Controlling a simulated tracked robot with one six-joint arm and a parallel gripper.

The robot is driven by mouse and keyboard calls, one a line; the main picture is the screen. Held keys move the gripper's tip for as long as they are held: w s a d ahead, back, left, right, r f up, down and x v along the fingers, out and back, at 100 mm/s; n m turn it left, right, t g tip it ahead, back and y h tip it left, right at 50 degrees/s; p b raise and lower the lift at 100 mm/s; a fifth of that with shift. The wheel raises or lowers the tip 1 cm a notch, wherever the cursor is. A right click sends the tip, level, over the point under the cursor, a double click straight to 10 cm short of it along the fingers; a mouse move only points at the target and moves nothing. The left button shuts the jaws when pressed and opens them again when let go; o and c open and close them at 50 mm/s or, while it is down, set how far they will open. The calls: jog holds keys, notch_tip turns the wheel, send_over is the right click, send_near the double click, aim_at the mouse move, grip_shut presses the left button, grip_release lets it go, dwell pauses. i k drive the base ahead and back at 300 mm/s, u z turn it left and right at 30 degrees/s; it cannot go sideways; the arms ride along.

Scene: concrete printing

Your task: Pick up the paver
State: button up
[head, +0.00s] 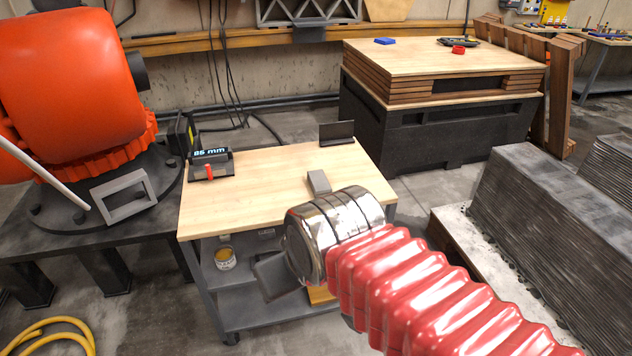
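A small grey block (318,181), which looks like the paver, lies on the light wooden top of the workbench (250,205), right of its middle. The metal cuff and red ribbed sleeve of my arm cross the front right of the bench, close to the block's near end in the picture. A dark flat part of my gripper (274,276) shows below and left of the cuff, in front of the bench edge. The fingertips are not clear, so I cannot tell whether it is open or holds anything.
A device with a lit display (211,162) stands at the bench's back left, and a dark upright plate (337,133) at its back right. A large orange machine (65,85) is on the left. Layered grey concrete (545,215) stands on the right. The bench's middle is clear.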

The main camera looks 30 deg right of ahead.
aim_at(319, 184)
jog(key=i, duration=0.9)
